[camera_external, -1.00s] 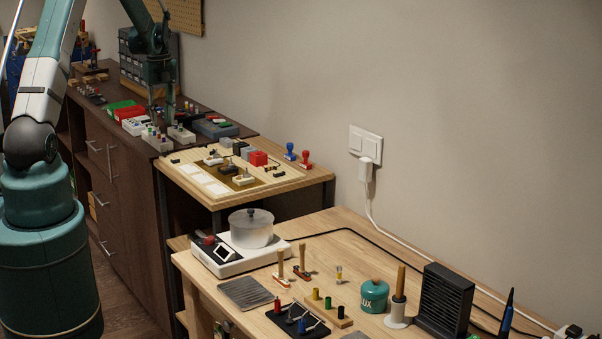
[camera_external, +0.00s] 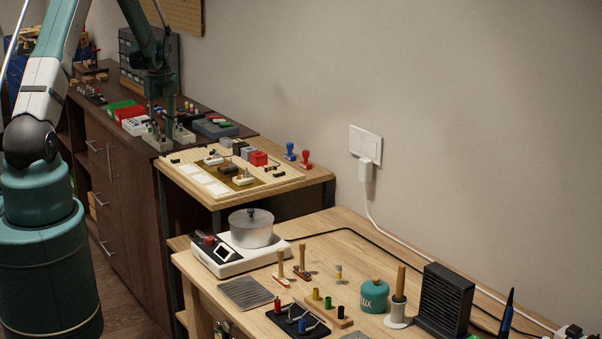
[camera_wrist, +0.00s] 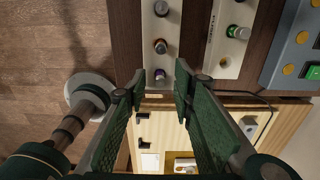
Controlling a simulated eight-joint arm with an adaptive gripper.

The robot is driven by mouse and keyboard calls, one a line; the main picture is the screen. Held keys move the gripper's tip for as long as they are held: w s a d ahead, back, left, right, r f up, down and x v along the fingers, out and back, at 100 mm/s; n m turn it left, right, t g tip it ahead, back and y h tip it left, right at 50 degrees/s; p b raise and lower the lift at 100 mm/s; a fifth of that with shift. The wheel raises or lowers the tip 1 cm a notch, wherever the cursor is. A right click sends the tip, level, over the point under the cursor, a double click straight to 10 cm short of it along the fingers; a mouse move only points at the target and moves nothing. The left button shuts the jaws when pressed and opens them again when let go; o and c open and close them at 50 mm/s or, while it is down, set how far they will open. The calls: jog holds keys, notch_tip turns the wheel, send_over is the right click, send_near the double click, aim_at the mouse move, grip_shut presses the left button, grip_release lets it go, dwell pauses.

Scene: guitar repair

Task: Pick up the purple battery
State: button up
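A purple battery (camera_wrist: 159,75) stands at the near end of a pale holder strip (camera_wrist: 148,62) in the wrist view, seen from above. My gripper (camera_wrist: 162,79) is open, with its green fingertips on the left and right of this battery. Gaps show between the battery and the fingers. In the external view my gripper (camera_external: 162,138) is down at the pale battery holder on the dark cabinet, and its fingers partly hide the batteries there.
A second holder with a green battery (camera_wrist: 239,32) is to the right. A grey-blue device (camera_wrist: 291,48) lies farther right. A wooden board (camera_external: 190,190) stands beside the cabinet.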

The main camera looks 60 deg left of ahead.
dwell(0.4)
grip_shut()
jog(key=shift+r, duration=0.15)
notch_tip(320, 180, up, 10)
dwell(0.8)
dwell(1.1)
